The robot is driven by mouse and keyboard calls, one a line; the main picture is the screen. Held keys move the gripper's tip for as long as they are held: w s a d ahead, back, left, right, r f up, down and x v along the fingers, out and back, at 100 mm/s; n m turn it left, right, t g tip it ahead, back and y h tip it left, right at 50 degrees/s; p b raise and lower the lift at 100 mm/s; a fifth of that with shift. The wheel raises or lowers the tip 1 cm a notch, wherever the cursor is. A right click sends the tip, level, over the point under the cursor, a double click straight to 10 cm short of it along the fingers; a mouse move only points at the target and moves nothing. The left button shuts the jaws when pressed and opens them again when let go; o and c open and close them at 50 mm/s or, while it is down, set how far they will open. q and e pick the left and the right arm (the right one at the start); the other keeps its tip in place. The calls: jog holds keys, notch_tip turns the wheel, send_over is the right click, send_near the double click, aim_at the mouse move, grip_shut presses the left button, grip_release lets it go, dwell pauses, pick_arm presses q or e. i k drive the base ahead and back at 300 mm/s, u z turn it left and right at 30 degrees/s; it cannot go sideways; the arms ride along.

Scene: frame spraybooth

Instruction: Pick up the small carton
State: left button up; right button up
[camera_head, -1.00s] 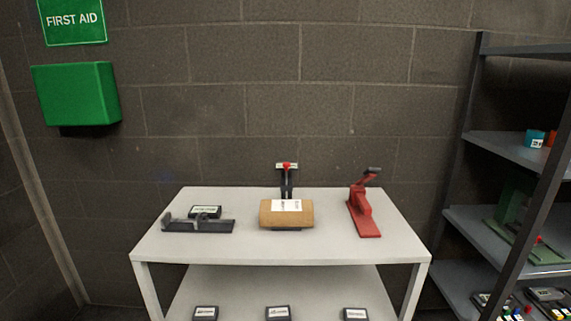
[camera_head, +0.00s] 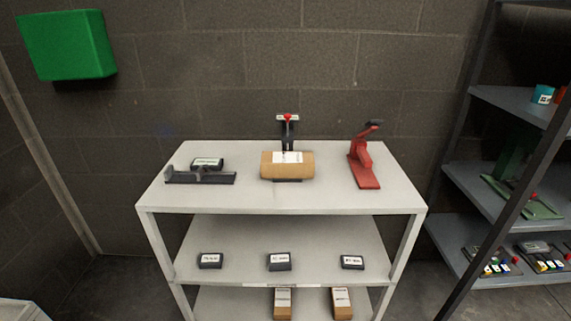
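A brown carton (camera_head: 271,171) with a white label sits at the middle of the white shelf unit's top, in front of a dark stand with a red knob (camera_head: 287,118). Two smaller-looking brown cartons with white labels, one in the middle (camera_head: 283,309) and one to its right (camera_head: 342,309), stand on the lowest shelf, cut off by the bottom of the picture. I cannot tell which of these is the small carton. Neither of my grippers is in view.
The white shelf unit (camera_head: 280,200) also bears a dark grey fixture (camera_head: 200,178), a red lever tool (camera_head: 362,165) and several small dark boxes (camera_head: 279,262). A dark rack (camera_head: 490,185) stands at right. A green box (camera_head: 66,45) hangs on the wall.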

aim_at(273, 165)
jog(key=k, duration=0.65)
jog(key=z, duration=0.65)
jog(key=i, duration=1.4)
jog(key=u, duration=0.25)
